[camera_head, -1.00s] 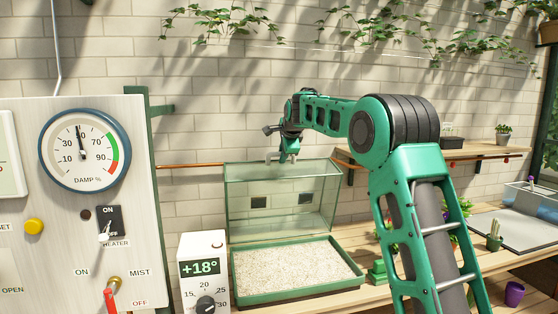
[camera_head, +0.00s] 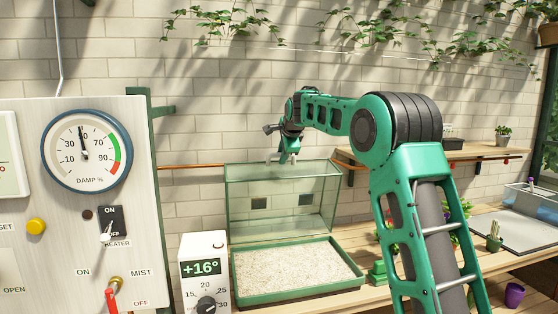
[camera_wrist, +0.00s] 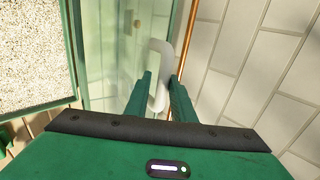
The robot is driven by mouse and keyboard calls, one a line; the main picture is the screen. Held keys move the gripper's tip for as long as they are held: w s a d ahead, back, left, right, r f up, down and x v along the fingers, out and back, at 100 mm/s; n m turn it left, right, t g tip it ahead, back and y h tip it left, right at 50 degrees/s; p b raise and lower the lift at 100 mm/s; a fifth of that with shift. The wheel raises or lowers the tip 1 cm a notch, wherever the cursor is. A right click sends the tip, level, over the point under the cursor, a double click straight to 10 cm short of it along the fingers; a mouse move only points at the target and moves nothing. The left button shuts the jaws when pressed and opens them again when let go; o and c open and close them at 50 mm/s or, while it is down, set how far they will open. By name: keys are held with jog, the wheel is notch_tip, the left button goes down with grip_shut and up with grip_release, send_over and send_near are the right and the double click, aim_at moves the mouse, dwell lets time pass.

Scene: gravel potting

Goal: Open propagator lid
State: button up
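The propagator has a clear glass lid (camera_head: 282,200) with a green frame. It stands raised upright along the back of the green tray (camera_head: 262,299), so the tray's pale gravel is uncovered. In the wrist view the lid (camera_wrist: 110,50) is left of the fingers, with its pale curved handle (camera_wrist: 160,75) rising between them. My gripper (camera_head: 283,158) is above the lid's top edge. In the wrist view my gripper (camera_wrist: 163,84) has its two green fingers apart around the handle, with gaps showing; exact contact is hard to tell.
A white thermostat box (camera_head: 204,273) reading +16° stands left of the tray. A control panel (camera_head: 65,225) with a damp gauge is at far left. A copper pipe (camera_head: 190,166) runs along the brick wall behind. A shelf (camera_head: 470,153) and potted plants are at right.

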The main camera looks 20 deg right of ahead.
jog(key=v, duration=0.9)
jog(key=shift+r, duration=0.25)
jog(key=shift+s+a, duration=0.1)
jog(key=shift+s, duration=0.05)
jog(key=s+d+f+n+g, duration=0.25)
jog(key=s+f, duration=0.25)
jog(key=s, duration=0.6)
jog(key=s+d+f+n+g, duration=0.1)
jog(key=s+d+f+n, duration=0.15)
jog(key=s+f, duration=0.55)
jog(key=s+d+f+n+g, duration=0.2)
jog(key=s+d+f, duration=0.15)
jog(key=s, duration=0.95)
jog(key=s+a+f+n+g, duration=0.1)
jog(key=s+f, duration=0.3)
jog(key=s, duration=0.4)
jog(key=s+a+f+n+g+y, duration=0.1)
jog(key=s+f+n, duration=0.2)
jog(key=s, duration=0.6)
jog(key=s+a+f+n+g, duration=0.1)
jog(key=s+f+n+g, duration=0.1)
jog(key=s+f, duration=0.4)
jog(key=s, duration=0.3)
jog(key=shift+s+a+f, duration=0.15)
jog(key=shift+a+f, duration=0.2)
jog(key=shift+f, duration=0.05)
